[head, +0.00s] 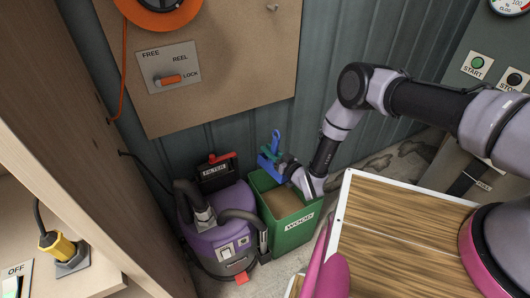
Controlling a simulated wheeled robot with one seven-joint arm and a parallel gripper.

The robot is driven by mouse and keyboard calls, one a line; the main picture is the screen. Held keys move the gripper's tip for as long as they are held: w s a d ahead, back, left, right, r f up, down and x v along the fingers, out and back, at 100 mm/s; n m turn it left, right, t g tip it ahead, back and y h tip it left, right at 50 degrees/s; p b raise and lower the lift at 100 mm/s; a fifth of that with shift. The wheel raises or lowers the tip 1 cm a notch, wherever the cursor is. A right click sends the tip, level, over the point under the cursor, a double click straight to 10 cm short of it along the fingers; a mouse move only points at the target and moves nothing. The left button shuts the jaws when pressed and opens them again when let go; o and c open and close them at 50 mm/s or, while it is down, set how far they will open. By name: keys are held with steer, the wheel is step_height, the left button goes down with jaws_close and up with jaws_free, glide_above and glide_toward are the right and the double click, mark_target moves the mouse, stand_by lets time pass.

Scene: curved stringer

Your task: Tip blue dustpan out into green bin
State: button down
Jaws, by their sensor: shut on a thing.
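The blue dustpan (274,145) is held up above the back part of the green bin. My gripper (281,165) is shut on it; the fingertips are small and partly hidden by the wrist. Part of the dustpan points up, and a wider part sits lower left by the gripper. I cannot tell how far its pan is tilted or whether anything is in it. The green bin (293,238) stands on the floor with its open top up and a label reading WOOD. Light brown material (283,203) shows inside it.
A purple vacuum (221,236) with a grey hose stands close to the bin's left. A white-edged wooden surface (400,235) is to the right. A brown board (220,65) with a reel switch is on the corrugated wall behind. A wooden panel (60,130) rises at left.

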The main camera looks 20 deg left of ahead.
steer(key=w+d+r+m, duration=0.3)
steer(key=w+d+m, duration=0.2)
steer(key=w+m, duration=0.4)
steer(key=shift+w+d+m, duration=0.15)
steer(key=shift+w+m, duration=0.25)
steer(key=shift+m, duration=0.1)
steer(key=shift+r, duration=0.1)
stand_by(1.0)
step_height(320, 180, up, 3)
steer(key=n, duration=1.2)
